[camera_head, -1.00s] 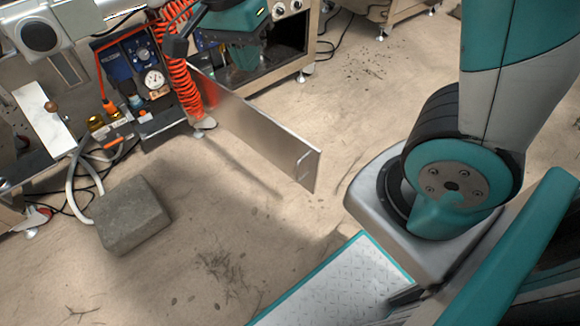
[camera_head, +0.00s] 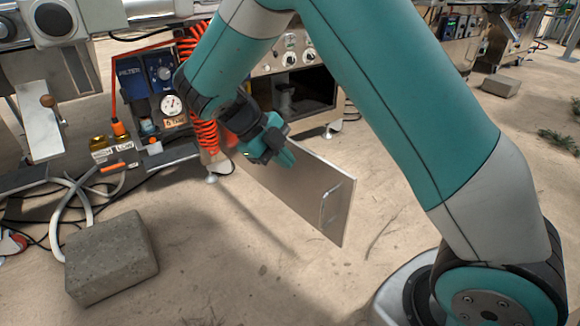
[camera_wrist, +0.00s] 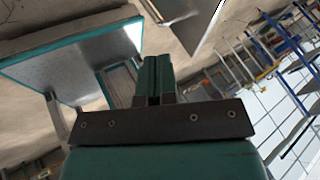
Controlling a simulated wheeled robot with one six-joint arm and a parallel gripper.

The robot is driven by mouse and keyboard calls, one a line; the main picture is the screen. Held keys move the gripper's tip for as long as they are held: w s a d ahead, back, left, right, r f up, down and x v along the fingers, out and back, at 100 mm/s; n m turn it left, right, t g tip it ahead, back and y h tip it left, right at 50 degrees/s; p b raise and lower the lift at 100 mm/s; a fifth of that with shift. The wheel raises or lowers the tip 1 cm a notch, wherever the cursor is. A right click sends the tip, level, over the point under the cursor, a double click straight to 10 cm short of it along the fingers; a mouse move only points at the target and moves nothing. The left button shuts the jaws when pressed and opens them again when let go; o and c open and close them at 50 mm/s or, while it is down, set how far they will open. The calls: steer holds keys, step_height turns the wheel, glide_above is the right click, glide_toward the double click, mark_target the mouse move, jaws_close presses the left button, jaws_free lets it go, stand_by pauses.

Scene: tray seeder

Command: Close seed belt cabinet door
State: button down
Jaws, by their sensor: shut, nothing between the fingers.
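The cabinet door (camera_head: 318,195) is a flat metal panel with a bar handle (camera_head: 330,203) near its free end. It stands wide open, jutting out from the cabinet toward the lower right in the head view. The cabinet (camera_head: 335,103) has a dark open interior, partly hidden by my arm. My gripper (camera_head: 286,158) is shut and empty, at the door's upper edge nearer the hinge side. I cannot tell whether it touches the door. In the wrist view my gripper's fingers (camera_wrist: 153,77) are together, and a metal panel, likely the door (camera_wrist: 196,38), shows above them.
A red coiled hose (camera_head: 205,130) and a filter panel with a gauge (camera_head: 150,90) are left of the cabinet. A concrete block (camera_head: 110,258) sits on the floor at lower left, near white hoses (camera_head: 85,205). The floor around the door's free end is clear.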

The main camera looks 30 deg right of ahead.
mark_target(328, 184)
steer(key=shift+s+d+f+b, duration=0.25)
steer(key=shift+d+f+b, duration=0.7)
steer(key=shift+d, duration=0.35)
steer(key=shift+s+d+f+b, duration=0.25)
steer(key=shift+d+f+b, duration=0.7)
steer(key=shift+d, duration=0.4)
steer(key=shift+s+d+f+b, duration=0.25)
steer(key=shift+d+f+b, duration=0.55)
steer(key=shift+d+f, duration=0.4)
steer(key=shift+d+r, duration=0.1)
